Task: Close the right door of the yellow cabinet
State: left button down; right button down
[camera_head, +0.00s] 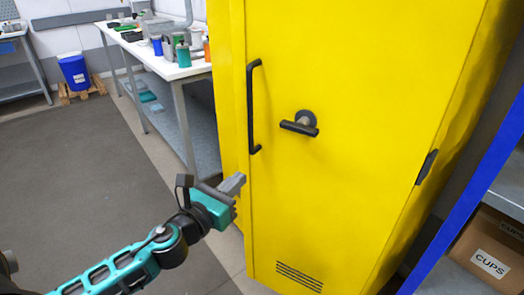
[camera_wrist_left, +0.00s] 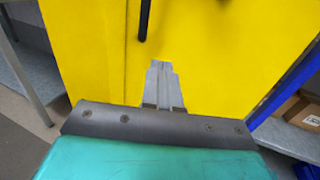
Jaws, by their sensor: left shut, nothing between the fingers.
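The yellow cabinet's right door (camera_head: 350,180) fills the middle of the head view, with a black bar handle (camera_head: 252,107) near its left edge and a black turn latch (camera_head: 300,123) beside it. A narrow yellow strip of the cabinet (camera_head: 228,90) shows left of the door edge. I cannot tell whether the door sits fully flush. My left gripper (camera_head: 238,184) is shut and empty, in front of the door's lower left edge, below the bar handle. In the left wrist view its fingertips (camera_wrist_left: 160,65) point at the yellow door (camera_wrist_left: 215,50); contact is unclear. My right gripper is not in view.
A workbench (camera_head: 172,68) with bottles and containers stands left of the cabinet. A blue bin (camera_head: 74,72) stands farther back. A blue-framed shelf (camera_head: 465,190) with a cardboard box marked CUPS (camera_head: 488,255) is close on the right. The grey floor at left is clear.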

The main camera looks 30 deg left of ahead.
aim_at(270, 150)
pick_arm(q)
jog(key=w, duration=1.1)
jog(key=shift+w+d+p, duration=0.25)
jog(key=shift+p, duration=0.05)
jog(key=shift+w, duration=0.7)
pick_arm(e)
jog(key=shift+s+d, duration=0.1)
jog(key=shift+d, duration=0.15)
